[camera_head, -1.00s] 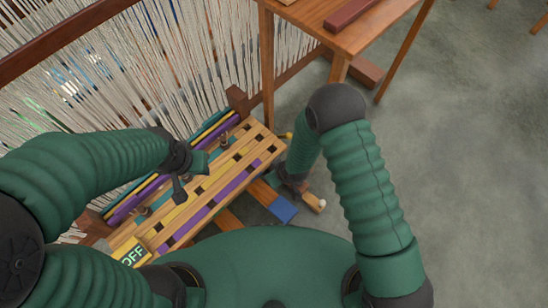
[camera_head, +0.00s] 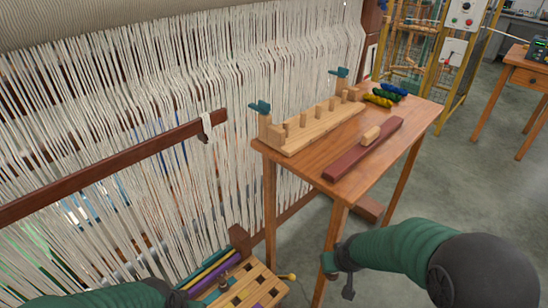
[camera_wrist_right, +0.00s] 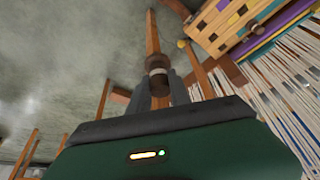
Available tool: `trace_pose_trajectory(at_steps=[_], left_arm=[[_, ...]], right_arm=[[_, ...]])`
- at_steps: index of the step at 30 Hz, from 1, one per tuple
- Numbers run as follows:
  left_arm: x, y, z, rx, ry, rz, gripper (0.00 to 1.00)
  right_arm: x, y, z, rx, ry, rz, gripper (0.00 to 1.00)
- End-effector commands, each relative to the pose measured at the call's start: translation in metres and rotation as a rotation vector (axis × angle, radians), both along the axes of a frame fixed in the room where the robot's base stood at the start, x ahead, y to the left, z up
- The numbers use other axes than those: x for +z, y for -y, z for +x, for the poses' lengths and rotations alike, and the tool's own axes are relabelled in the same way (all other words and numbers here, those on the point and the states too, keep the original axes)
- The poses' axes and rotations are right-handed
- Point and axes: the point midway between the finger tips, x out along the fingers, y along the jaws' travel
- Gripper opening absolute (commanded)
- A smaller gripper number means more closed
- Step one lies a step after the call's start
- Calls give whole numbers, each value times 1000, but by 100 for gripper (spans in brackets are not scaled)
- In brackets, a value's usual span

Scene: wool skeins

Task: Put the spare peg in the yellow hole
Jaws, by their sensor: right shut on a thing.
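My right gripper (camera_head: 340,276) hangs low beside the table's front legs in the head view. In the right wrist view it (camera_wrist_right: 160,92) is shut on a round wooden peg (camera_wrist_right: 156,64) with dark and pale bands. The wooden board with dark square holes and yellow and purple stripes (camera_head: 256,284) shows only partly at the bottom of the head view. It also shows at the upper right of the right wrist view (camera_wrist_right: 228,28), apart from the peg. I cannot tell which hole is the yellow one. My left wrist lies at the bottom edge; its fingertips are hidden or cut off.
The table (camera_head: 405,135) bears a wooden rack (camera_head: 320,128) with upright pegs, a dark red bar (camera_head: 350,160) with a small pale wooden piece (camera_head: 370,133) on it, and coloured skeins (camera_head: 384,94). Loom threads (camera_head: 100,130) fill the left. Bare floor lies at right.

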Motion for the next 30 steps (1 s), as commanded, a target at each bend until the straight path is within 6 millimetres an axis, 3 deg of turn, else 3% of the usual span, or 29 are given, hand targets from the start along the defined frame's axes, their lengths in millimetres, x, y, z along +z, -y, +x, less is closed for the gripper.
trace_pose_trajectory(at_steps=[4, 6, 11, 30], left_arm=[[1, 0, 0, 0, 0, 0, 36], [28, 0, 0, 0, -1, 0, 36], [65, 0, 0, 0, 1, 0, 36], [241, 0, 0, 0, 0, 0, 36]], right_arm=[[40, 31, -5, -103, 7, 3, 0], [63, 27, -8, -92, 0, 2, 0], [103, 27, -12, -91, 1, 1, 0], [291, 27, -38, -89, 1, 1, 0]])
